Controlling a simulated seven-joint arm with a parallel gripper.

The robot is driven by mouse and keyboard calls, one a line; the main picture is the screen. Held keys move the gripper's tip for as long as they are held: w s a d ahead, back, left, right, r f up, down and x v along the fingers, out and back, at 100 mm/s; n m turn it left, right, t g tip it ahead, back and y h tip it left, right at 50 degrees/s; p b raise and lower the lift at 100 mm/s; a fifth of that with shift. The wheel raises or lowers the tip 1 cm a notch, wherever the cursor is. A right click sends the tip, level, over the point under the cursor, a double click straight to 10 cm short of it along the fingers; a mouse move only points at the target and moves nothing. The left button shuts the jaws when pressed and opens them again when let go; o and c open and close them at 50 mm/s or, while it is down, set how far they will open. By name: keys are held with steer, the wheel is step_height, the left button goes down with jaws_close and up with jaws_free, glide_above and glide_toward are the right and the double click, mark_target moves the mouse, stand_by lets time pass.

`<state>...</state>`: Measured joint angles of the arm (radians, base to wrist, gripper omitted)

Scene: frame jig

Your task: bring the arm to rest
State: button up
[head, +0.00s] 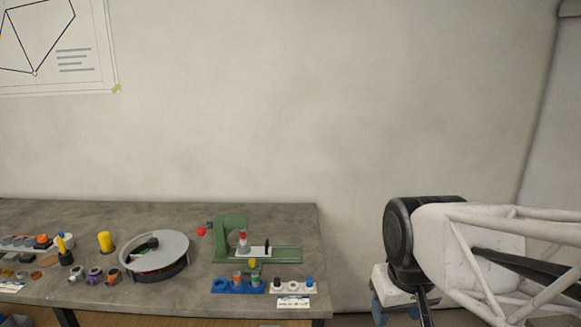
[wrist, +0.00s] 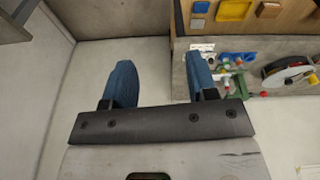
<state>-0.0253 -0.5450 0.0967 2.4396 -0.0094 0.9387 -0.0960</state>
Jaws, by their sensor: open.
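My gripper (wrist: 161,75) shows in the wrist view with its two blue fingers spread wide. Nothing is between them; pale floor or wall shows in the gap. It hangs off the end of the workbench, apart from everything on it. In the head view my white and black arm is at the right, beyond the bench's right end. A white part with blue pieces shows low beside the black joint there, partly cut off by the frame edge.
The grey workbench (head: 200,207) carries a green jig (head: 232,232), a round turntable (head: 172,243), a blue tray (head: 222,289), a white tray (head: 296,287) and several small parts. Wooden shelving with coloured bins (wrist: 234,10) shows in the wrist view. The space around my gripper looks clear.

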steer(key=shift+m, duration=0.8)
steer(key=s, duration=0.1)
steer(key=s+f, duration=0.1)
steer(key=s, duration=0.1)
steer(key=s+d, duration=0.1)
steer(key=s, duration=0.1)
steer(key=shift+s+f, duration=0.2)
steer(key=shift+f, duration=0.1)
